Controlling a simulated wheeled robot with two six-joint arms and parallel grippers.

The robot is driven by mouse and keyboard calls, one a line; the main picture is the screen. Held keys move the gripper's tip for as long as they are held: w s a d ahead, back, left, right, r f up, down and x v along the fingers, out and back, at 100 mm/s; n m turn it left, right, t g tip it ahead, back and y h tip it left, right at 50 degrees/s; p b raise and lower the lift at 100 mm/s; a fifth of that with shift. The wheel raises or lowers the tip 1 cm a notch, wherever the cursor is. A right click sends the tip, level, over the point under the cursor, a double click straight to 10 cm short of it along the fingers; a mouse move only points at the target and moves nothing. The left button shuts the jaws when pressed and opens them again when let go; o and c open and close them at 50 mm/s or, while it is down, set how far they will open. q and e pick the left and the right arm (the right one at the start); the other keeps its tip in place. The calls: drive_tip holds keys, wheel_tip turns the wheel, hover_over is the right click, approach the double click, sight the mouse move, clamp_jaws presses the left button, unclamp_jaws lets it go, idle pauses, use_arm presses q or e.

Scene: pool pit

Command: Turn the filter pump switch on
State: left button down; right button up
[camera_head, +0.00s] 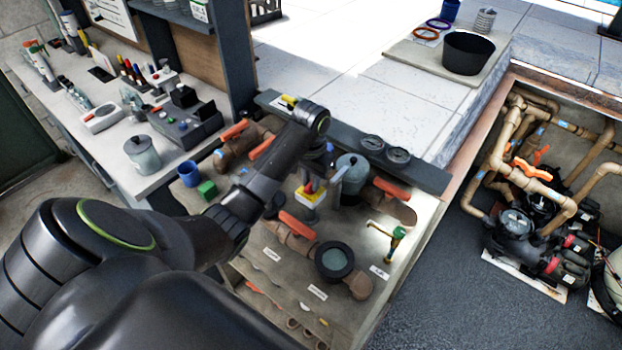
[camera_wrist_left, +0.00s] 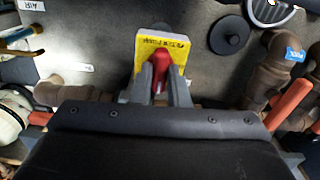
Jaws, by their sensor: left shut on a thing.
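The filter pump switch is a small box with a yellow label plate (camera_head: 311,199) on the board below my left wrist in the head view. In the left wrist view its yellow and white plate (camera_wrist_left: 148,47) faces me, with the lettering upside down. A red lever (camera_wrist_left: 161,68) stands out from the plate. My left gripper (camera_wrist_left: 160,92) is shut on this red lever, one grey finger on either side. In the head view the left gripper (camera_head: 322,176) is partly hidden by my arm. Whether the lever is at on or off I cannot tell. My right gripper is not in view.
Brown pipes with orange handles (camera_head: 297,224) surround the switch. A workbench (camera_head: 60,95) with tools is at the left; a pit with pumps (camera_head: 516,233) is at the right.

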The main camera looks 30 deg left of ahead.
use_arm(q)
drive_tip(key=shift+m, duration=0.5)
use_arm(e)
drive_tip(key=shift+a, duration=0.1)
use_arm(q)
drive_tip(key=c, duration=1.4)
unclamp_jaws()
